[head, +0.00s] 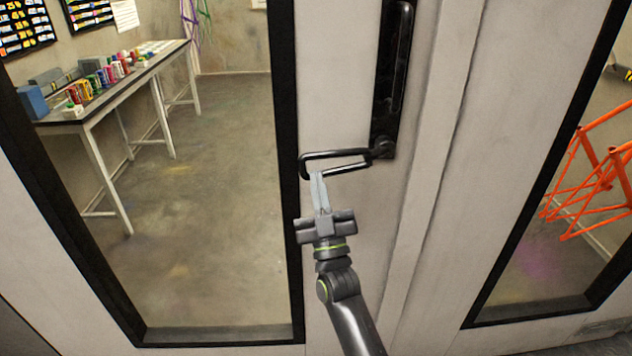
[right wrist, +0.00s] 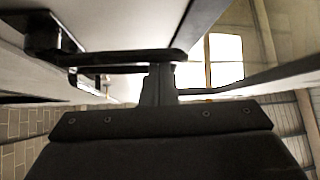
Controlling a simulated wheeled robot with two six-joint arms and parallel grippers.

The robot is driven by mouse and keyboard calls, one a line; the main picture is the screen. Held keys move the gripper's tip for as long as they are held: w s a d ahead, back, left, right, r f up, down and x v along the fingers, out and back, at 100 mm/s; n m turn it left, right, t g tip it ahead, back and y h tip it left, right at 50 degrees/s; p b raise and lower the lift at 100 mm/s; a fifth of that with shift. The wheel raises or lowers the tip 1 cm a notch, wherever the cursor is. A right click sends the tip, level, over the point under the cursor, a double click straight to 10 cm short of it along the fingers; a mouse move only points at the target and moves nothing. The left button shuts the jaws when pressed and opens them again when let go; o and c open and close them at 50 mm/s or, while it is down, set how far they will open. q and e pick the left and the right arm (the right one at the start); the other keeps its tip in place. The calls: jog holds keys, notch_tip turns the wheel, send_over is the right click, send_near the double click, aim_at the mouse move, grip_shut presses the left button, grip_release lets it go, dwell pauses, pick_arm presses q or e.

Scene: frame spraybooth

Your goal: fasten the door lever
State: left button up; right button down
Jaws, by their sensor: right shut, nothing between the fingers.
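The door lever (head: 338,155) is a black loop-shaped handle. It sticks out to the left, nearly level, from the lower end of a tall black plate (head: 385,75) on the pale door. My right gripper (head: 317,177) is shut with nothing between its fingers. Its fingertips are at the lever's lower edge, near its free left end. In the right wrist view the lever (right wrist: 120,57) crosses in front of the finger tips (right wrist: 160,75); I cannot tell whether they touch. My left gripper is out of view.
The door has a large black-framed window (head: 290,200); through it shows a workbench (head: 130,85) with coloured cans. Another window at right shows an orange frame (head: 590,185). The door face around the lever is clear.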

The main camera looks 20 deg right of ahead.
jog(key=s+d+f+n+g+y+p, duration=0.3)
jog(key=d+f+n+g+y+p, duration=0.4)
jog(key=n, duration=1.2)
jog(key=shift+d+f+g+y+p, duration=0.4)
jog(key=shift+d+f+g+y, duration=0.6)
jog(key=shift+d+f+y, duration=0.8)
jog(key=shift+s+d+r+y, duration=0.1)
jog(key=shift+d+r+y, duration=0.15)
jog(key=shift+d+y, duration=0.05)
